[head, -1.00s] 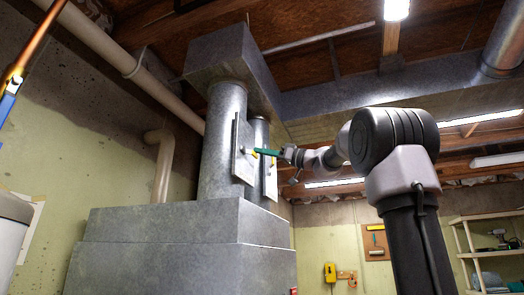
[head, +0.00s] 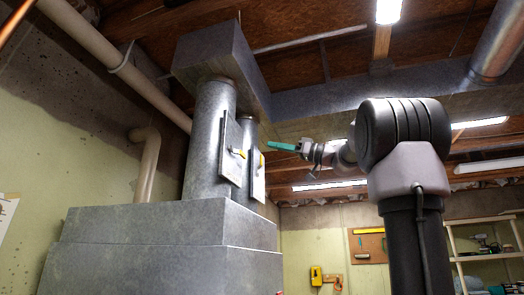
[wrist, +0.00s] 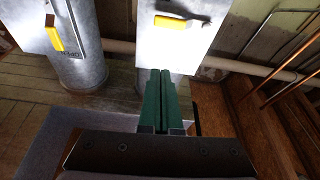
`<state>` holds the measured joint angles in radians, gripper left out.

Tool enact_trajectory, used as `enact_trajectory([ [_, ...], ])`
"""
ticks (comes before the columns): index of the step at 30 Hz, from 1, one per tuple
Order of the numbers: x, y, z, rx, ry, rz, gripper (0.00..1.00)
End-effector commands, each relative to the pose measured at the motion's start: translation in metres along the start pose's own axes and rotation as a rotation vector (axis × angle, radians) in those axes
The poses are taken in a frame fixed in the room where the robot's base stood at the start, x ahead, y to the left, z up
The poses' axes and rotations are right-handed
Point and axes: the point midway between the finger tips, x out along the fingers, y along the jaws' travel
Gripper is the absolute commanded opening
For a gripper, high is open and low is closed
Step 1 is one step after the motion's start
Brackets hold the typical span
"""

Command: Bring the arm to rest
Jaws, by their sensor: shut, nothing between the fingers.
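My gripper (head: 270,144) has green fingers and is shut and empty. In the head view it is raised in the air, to the right of the round metal ducts above the grey furnace box. It also shows in the wrist view (wrist: 160,72), where its two green fingers lie together. A flat plate with a yellow handle (head: 237,153) is on the nearer duct, and a second yellow handle (head: 262,159) is on the plate beside it. I see a gap between the fingertips and the plates in the head view.
The grey furnace box (head: 165,225) fills the lower left. A pale pipe (head: 110,60) runs along the upper left. Ceiling beams and a large duct (head: 340,95) are overhead. A shelf (head: 488,240) stands at the far right, and a pegboard (head: 368,246) hangs on the back wall.

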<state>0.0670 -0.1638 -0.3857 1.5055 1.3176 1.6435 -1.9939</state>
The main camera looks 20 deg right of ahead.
Motion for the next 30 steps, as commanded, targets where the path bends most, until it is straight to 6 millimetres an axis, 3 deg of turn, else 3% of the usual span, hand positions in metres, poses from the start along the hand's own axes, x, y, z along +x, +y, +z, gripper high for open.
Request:
enact_trajectory([
  [10, -0.004, -0.002, 0.003, 0.015, -0.01, 0.002, 0.0],
  [14, -0.005, -0.015, 0.04, 0.152, -0.113, 0.029, 0.0],
  [19, -0.022, -0.06, 0.146, 0.489, -0.405, 0.152, 0.0],
  [23, -0.054, -0.102, 0.232, 0.698, -0.632, 0.315, 0.0],
  [27, -0.104, -0.147, 0.317, 0.83, -0.839, 0.547, 0.0],
  [30, -0.145, -0.172, 0.366, 0.86, -0.94, 0.727, 0.0],
])
